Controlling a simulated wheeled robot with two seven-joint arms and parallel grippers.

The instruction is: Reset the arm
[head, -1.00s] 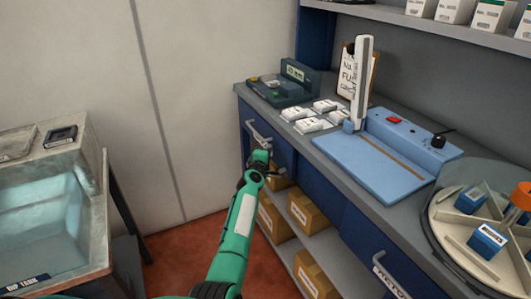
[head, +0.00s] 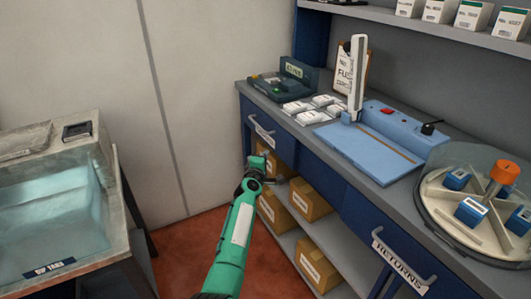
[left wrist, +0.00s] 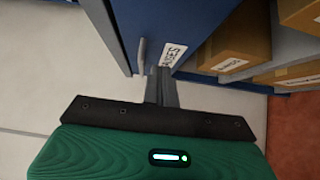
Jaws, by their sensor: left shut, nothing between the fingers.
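My left arm, green with a white patch, reaches up from the bottom of the head view. Its left gripper (head: 268,178) is in front of the blue workbench's drawers, near the leftmost drawer handle (head: 262,130). In the left wrist view the dark fingers of the left gripper (left wrist: 161,86) are together and empty. They point toward a blue drawer front with a handle (left wrist: 141,55) and a white label (left wrist: 172,54). I cannot tell whether the fingers touch anything. My right gripper is not in view.
Cardboard boxes (head: 318,262) sit on the lower shelf. A water tank (head: 50,215) stands left. Red floor lies between.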

